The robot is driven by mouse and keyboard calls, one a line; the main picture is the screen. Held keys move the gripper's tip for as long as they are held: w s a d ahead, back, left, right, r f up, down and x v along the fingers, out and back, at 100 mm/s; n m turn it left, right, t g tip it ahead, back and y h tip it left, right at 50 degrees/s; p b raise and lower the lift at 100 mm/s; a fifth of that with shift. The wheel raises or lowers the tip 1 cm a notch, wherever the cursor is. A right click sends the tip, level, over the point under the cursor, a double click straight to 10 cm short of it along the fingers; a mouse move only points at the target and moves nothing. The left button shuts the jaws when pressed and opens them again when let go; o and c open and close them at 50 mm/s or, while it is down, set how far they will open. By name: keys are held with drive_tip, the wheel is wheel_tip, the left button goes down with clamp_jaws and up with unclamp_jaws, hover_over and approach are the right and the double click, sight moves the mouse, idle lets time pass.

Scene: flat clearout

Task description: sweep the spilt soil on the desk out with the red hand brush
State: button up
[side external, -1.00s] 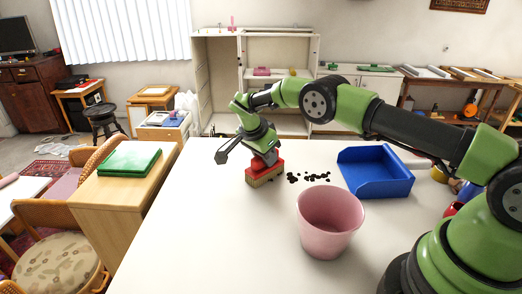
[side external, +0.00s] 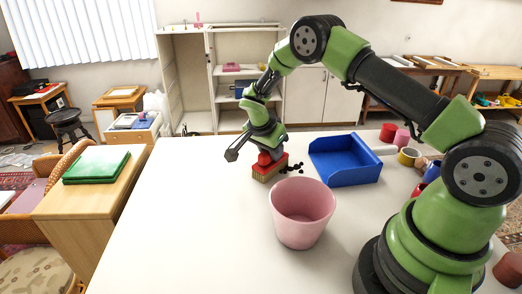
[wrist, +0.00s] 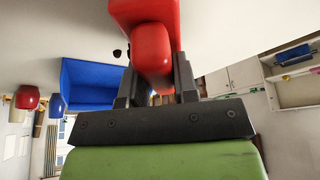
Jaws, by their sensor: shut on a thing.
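My gripper (side external: 266,152) is shut on the red hand brush (side external: 271,167), bristles down on the white desk. In the wrist view the brush's red handle (wrist: 152,50) sits between my gripper's fingers (wrist: 155,85). Dark spilt soil (side external: 292,169) lies just right of the brush; the brush hides part of it. In the wrist view a few dark crumbs (wrist: 117,53) show beside the handle. The blue dustpan (side external: 345,162) lies on the desk to the right of the soil, and it also shows in the wrist view (wrist: 88,85).
A pink pot (side external: 302,215) stands on the desk in front of the soil. A green folder (side external: 97,166) lies on a wooden cabinet at the left. The desk's left part is clear.

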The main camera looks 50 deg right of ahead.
drive_tip(key=shift+s+d, duration=3.3)
drive_tip(key=shift+s+d+r, duration=0.1)
drive_tip(key=shift+s+d, duration=0.15)
drive_tip(key=shift+c, duration=0.2)
drive_tip(key=shift+s+d+r, duration=0.2)
drive_tip(key=shift+s+r, duration=0.05)
drive_tip(key=shift+r, duration=0.15)
drive_tip(key=shift+s+d+r, duration=0.2)
drive_tip(key=shift+r, duration=0.2)
clamp_jaws()
wheel_tip(320, 180, up, 6)
drive_tip(key=shift+w+r, duration=0.15)
drive_tip(key=shift+r, duration=0.05)
drive_tip(key=shift+a, duration=0.1)
